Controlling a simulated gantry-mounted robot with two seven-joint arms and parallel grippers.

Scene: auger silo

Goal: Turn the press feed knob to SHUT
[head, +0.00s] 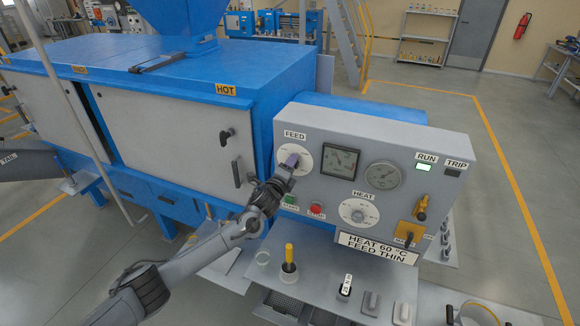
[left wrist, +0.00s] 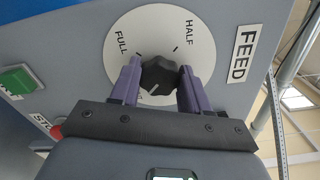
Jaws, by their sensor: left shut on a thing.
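The feed knob (left wrist: 160,73) is black and sits on a round white dial in the left wrist view. The dial (left wrist: 127,26) is marked FULL and HALF; a lettered mark below the knob is mostly hidden by my gripper. A pale line on the knob points down toward that hidden part. My left gripper (left wrist: 158,82) has its two purple fingers shut on the knob, one on each side. In the head view my left gripper (head: 286,166) is at the FEED dial (head: 302,158), covering the knob. My right gripper is not in view.
The grey panel (head: 432,150) also carries two gauges, a HEAT dial (head: 358,213), green (head: 290,199) and red (head: 316,208) buttons and a lit RUN lamp (head: 423,168). A shelf (head: 318,260) below holds a yellow-handled tool (head: 289,258). The blue HOT machine (head: 255,95) stands left.

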